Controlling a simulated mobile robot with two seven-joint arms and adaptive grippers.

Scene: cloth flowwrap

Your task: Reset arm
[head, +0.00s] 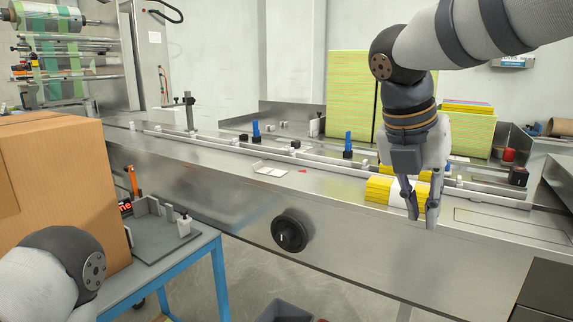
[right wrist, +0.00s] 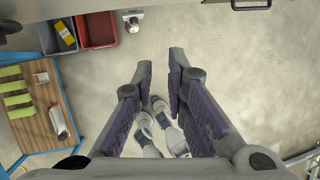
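My right gripper (head: 421,217) hangs fingers-down from the right arm, in front of the steel machine's (head: 235,205) right part. It also shows in the right wrist view (right wrist: 159,68), where its two fingers are apart with nothing held between them. Behind it in the head view, a yellow-and-white stack (head: 378,190) lies on the machine's edge, partly hidden by the fingers. My left arm shows only as a rounded link at the lower left of the head view. My left gripper is out of view.
A cardboard box (head: 60,190) and a grey fixture stand on a blue-framed table (head: 207,242) at left. A black knob (head: 289,233) juts from the machine front. Below, the right wrist view shows a red bin (right wrist: 97,43), a wooden-topped table (right wrist: 30,137) and bare floor.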

